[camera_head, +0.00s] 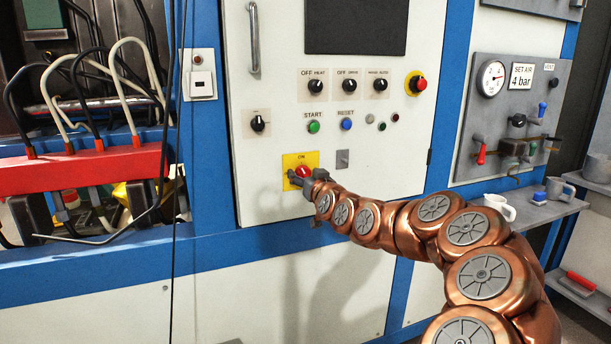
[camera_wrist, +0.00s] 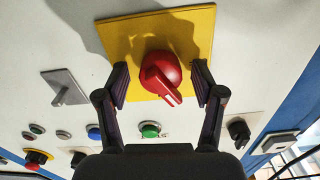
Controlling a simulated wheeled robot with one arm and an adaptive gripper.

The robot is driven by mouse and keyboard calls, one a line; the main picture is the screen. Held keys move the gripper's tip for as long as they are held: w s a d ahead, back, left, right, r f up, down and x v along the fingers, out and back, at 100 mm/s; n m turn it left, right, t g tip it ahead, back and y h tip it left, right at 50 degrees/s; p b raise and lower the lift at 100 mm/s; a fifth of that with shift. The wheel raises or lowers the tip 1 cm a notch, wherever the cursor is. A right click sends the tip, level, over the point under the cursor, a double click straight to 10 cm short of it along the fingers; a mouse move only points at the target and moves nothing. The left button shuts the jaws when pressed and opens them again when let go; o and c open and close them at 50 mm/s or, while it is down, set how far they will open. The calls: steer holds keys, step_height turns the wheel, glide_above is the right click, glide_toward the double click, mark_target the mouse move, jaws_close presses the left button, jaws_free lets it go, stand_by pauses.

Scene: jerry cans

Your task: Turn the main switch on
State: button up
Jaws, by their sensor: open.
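My gripper (camera_head: 299,178) is at the switch. In the wrist view my gripper (camera_wrist: 160,82) is open, with one finger on each side of the knob. Gaps show between the fingers and the knob. In the head view my gripper partly covers the knob and plate.
Above are a green START button (camera_head: 314,127), a blue RESET button (camera_head: 347,124), several black knobs and a red emergency stop (camera_head: 418,84). A grey latch (camera_head: 343,159) sits right of the switch. A side shelf (camera_head: 530,209) holds mugs.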

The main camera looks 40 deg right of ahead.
steer(key=c, duration=1.1)
steer(key=shift+c, duration=0.2)
steer(key=shift+m+b, duration=0.3)
steer(key=m+b, duration=0.2)
steer(key=m, duration=0.1)
steer(key=shift+a, duration=0.1)
steer(key=shift+m, duration=1)
steer(key=o, duration=1.1)
